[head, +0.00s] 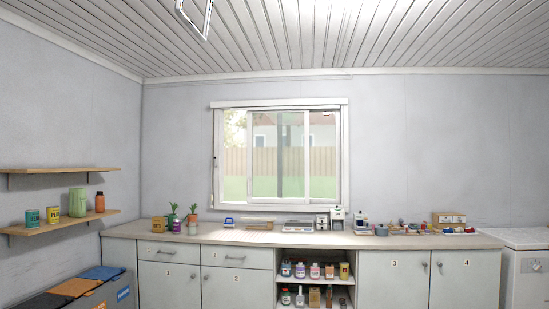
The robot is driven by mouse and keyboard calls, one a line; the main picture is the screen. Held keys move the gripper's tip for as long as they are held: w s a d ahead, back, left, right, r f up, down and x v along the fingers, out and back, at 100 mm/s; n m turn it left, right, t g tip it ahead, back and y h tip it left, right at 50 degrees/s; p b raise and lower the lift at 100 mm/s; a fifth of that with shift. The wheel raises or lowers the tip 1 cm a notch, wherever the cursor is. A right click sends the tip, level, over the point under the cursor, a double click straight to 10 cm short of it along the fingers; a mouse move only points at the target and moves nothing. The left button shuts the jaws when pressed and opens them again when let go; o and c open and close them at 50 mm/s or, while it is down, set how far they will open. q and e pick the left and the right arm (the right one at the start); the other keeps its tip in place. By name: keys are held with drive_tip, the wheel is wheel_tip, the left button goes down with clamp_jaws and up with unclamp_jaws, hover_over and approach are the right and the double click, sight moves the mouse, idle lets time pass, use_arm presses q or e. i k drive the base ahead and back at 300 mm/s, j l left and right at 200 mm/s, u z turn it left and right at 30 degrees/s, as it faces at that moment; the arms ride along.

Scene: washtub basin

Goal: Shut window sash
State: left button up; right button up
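A white-framed sliding window (345,160) is set in the back wall above the counter. Its sash (249,160) has an upright edge left of the window's middle, with a strip between it and the left jamb (218,160). That strip looks like an opening, but I cannot tell for sure whether glass fills it. Another upright (308,160) stands right of the middle. A fence and a house show through the window. Neither of my grippers is in view.
A long counter (225,236) with numbered cabinets runs below the window. Plants, a scale (298,225), small devices and boxes stand on it. Wall shelves (60,225) are at left, bins (75,287) below them, and a white chest (527,265) at right.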

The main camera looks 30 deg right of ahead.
sight(249, 125)
drive_tip(key=i+j, duration=0.15)
drive_tip(key=j, duration=0.15)
drive_tip(key=i+j, duration=0.15)
drive_tip(key=j, duration=0.15)
drive_tip(key=i+j, duration=0.15)
drive_tip(key=j, duration=0.15)
drive_tip(key=i+j, duration=0.25)
drive_tip(key=i, duration=0.2)
drive_tip(key=i+j+z, duration=0.1)
drive_tip(key=i+j, duration=0.2)
drive_tip(key=i, duration=0.2)
drive_tip(key=i+j, duration=0.25)
drive_tip(key=i, duration=0.2)
drive_tip(key=i+j, duration=0.3)
drive_tip(key=i, duration=0.2)
drive_tip(key=z, duration=0.05)
